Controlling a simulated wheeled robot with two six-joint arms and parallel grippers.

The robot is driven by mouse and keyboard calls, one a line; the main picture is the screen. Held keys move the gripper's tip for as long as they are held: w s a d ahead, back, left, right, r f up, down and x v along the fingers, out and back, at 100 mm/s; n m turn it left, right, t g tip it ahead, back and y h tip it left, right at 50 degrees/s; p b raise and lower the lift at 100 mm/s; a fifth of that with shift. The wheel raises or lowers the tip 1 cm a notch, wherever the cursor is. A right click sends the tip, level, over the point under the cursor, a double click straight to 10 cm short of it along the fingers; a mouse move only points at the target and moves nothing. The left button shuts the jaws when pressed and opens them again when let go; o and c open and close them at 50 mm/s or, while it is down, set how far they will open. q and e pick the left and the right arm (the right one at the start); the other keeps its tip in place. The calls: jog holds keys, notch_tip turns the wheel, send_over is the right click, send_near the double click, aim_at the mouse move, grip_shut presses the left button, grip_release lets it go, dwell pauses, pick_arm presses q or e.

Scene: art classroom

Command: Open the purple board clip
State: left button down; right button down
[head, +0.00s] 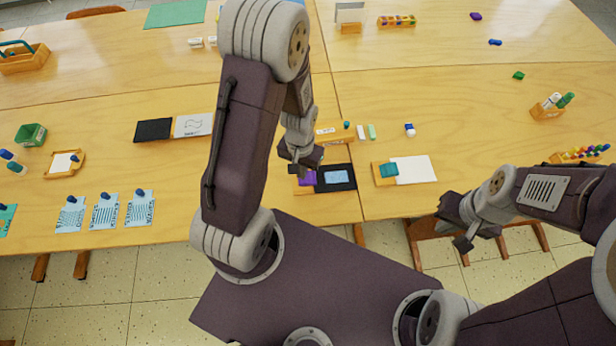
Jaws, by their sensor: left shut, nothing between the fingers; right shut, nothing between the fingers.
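The purple board clip (306,178) sits at the left end of a black board (348,187) near the table's front edge. A light blue sheet (336,176) lies on the board. My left gripper (303,166) is shut and empty, just above or beside the clip. It partly hides the clip, and I cannot tell whether they touch. Whether the clip's lever is up or down is too small to tell. My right gripper (459,225) is shut and empty, in front of the table's front edge, to the right.
A teal clip (385,171) with white paper (413,169) lies right of the black board. An orange box (333,134) stands behind it. Blue-printed cards (104,212) lie at the left. Marker holders (547,110) stand at the right. My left arm hides part of the table.

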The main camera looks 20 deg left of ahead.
pick_arm(q)
jog(key=shift+f+b, duration=0.55)
jog(key=shift+f, duration=0.15)
jog(key=shift+r, duration=0.1)
notch_tip(320, 180, up, 7)
jog(key=p, duration=0.7)
dwell(0.4)
